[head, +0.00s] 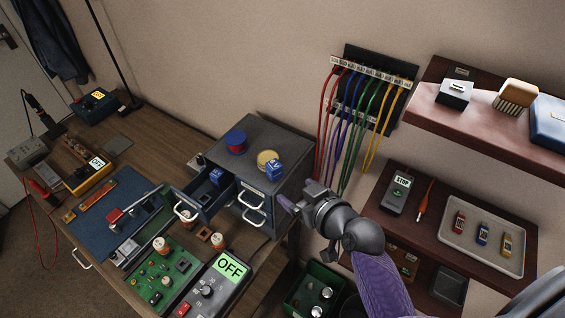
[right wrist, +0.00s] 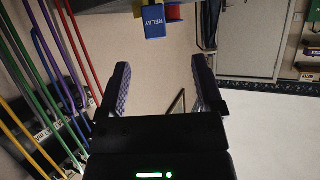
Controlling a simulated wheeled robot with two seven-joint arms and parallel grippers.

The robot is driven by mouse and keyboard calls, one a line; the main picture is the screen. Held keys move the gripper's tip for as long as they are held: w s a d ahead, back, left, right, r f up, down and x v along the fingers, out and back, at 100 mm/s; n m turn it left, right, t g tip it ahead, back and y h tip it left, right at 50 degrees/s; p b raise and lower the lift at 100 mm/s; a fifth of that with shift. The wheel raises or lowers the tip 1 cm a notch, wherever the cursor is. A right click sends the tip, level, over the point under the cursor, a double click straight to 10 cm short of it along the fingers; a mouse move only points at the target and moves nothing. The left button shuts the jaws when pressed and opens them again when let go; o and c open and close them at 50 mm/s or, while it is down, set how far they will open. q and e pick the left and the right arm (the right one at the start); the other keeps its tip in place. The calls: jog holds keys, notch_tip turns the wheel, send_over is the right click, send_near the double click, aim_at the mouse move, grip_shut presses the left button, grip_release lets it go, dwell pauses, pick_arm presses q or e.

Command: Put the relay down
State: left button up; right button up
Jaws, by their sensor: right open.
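My right gripper (head: 287,203) is beside the cabinet, to the right of and below the relay in the head view. Its purple-padded fingers (right wrist: 160,72) are apart with nothing between them. My left gripper is not in view.
A blue and red spool (head: 235,141) stands on the cabinet. One drawer (head: 205,200) is pulled out and holds a blue block (head: 217,176). Coloured cables (head: 350,130) hang behind my right arm, and shelves (head: 490,137) stand to the right. The bench is crowded.

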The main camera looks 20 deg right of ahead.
aim_at(278, 170)
jog(key=x, duration=0.3)
jog(key=b+x, duration=0.1)
jog(key=x, duration=0.2)
jog(key=r+x, duration=0.1)
jog(key=x, duration=0.2)
jog(key=shift+w+d+f+b, duration=0.15)
jog(key=shift+w+d+b, duration=0.15)
jog(key=shift+w, duration=0.35)
jog(key=shift+s+t, duration=0.1)
jog(key=shift+t, duration=0.2)
jog(key=shift+c, duration=0.3)
grip_shut()
